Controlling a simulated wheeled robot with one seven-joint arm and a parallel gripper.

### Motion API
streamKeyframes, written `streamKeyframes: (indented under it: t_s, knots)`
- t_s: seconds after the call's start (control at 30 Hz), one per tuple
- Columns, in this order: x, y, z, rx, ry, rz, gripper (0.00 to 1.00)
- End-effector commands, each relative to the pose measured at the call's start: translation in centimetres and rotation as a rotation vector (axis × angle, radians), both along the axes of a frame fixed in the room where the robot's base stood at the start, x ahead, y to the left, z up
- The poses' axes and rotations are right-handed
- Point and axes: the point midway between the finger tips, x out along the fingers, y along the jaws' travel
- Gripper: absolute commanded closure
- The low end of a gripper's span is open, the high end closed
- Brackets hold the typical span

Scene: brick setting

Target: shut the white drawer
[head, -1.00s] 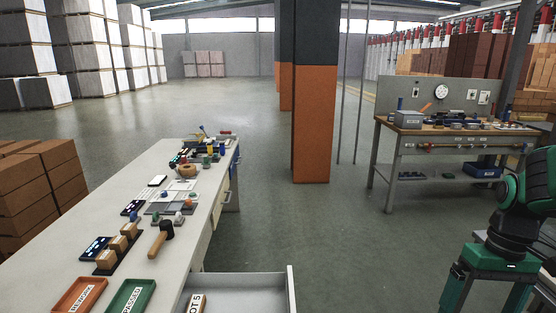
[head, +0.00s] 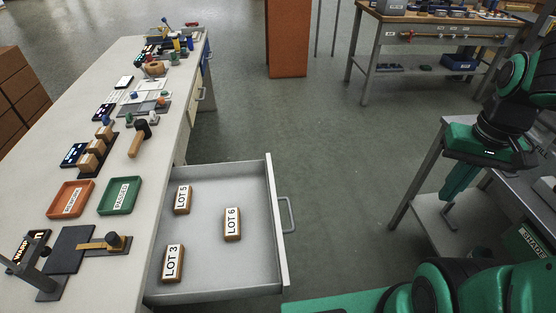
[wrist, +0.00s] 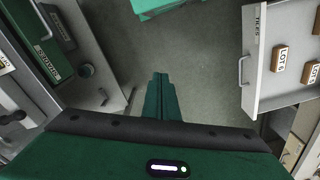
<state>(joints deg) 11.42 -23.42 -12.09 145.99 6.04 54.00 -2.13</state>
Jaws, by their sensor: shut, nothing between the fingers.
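The white drawer (head: 215,178) is pulled out of the long bench, with its handle (head: 287,214) on the right-hand front panel. Wooden blocks labelled LOT 5 (head: 183,199), LOT 6 (head: 232,224) and LOT 3 (head: 173,263) lie inside. The wrist view shows its front (wrist: 252,68) and handle (wrist: 242,70) at the right. My gripper (head: 452,196) is to the right of the drawer, apart from its handle. In the wrist view its fingers (wrist: 160,80) are together and empty, pointing over the floor between two pieces of furniture.
The bench (head: 120,75) holds a red tray (head: 71,200), a green tray (head: 120,196) and a mallet (head: 140,138). A grey table (head: 430,215) stands at the right, near my arm. Open floor (head: 335,150) lies between table and drawer.

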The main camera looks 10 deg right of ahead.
Motion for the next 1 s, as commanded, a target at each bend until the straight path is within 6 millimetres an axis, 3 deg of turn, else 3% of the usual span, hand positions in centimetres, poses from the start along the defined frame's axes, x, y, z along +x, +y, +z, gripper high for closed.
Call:
streamKeyframes:
  t_s: [0.1,0.27,0.5,0.8,1.0]
  knots:
    - [4.6,1.0,-1.8,0.006,-0.039,0.108,1.00]
    - [10.5,3.4,-4.3,0.033,-0.113,0.241,1.00]
    - [18.3,8.7,-8.6,0.116,-0.233,0.404,1.00]
    - [25.3,17.0,-14.2,0.264,-0.388,0.522,1.00]
    - [27.8,21.0,-16.5,0.342,-0.465,0.543,1.00]
